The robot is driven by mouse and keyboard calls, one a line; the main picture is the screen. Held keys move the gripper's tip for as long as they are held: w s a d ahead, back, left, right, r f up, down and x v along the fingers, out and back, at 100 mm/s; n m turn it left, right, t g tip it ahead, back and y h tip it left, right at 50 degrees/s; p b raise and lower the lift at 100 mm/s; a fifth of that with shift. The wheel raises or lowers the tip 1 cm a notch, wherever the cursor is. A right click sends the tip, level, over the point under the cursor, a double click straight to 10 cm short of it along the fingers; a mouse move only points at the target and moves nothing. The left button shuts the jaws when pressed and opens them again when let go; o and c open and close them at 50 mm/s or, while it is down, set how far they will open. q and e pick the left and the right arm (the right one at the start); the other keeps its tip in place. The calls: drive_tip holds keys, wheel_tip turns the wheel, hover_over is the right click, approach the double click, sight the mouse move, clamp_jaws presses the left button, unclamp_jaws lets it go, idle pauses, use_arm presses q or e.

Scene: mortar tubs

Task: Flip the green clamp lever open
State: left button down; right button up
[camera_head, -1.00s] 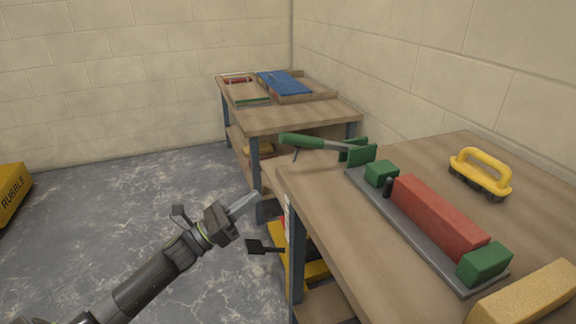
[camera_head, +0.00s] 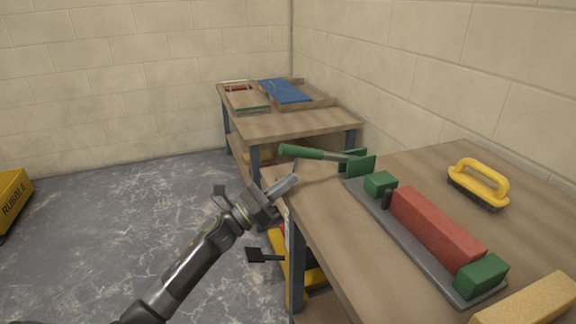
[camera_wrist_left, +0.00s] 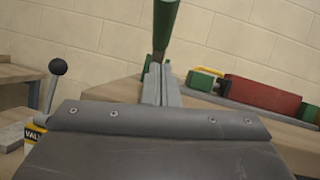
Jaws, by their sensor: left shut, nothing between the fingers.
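My left gripper (camera_head: 290,182) is shut and empty, a little below the lever and in front of the bench edge. In the left wrist view the shut fingertips (camera_wrist_left: 160,75) point at the lever's green handle (camera_wrist_left: 166,22), which rises above them. I cannot tell whether they touch. My right gripper is not in view.
On the workbench (camera_head: 345,230), a red brick (camera_head: 435,225) sits between green blocks on a grey plate. A yellow-handled brush (camera_head: 478,183) and a tan block (camera_head: 530,303) lie nearby. A second table (camera_head: 280,125) stands behind.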

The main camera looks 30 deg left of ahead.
use_arm(q)
drive_tip(key=shift+w+r+p, duration=0.2)
drive_tip(key=shift+w+r, duration=0.1)
drive_tip(key=shift+r, duration=0.55)
drive_tip(key=shift+w+r+p, duration=0.2)
drive_tip(key=shift+w+r, duration=0.05)
drive_tip(key=shift+r, duration=0.55)
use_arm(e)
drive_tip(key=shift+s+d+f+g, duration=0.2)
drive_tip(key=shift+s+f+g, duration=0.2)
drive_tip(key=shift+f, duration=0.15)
use_arm(q)
drive_tip(key=shift+r, duration=0.1)
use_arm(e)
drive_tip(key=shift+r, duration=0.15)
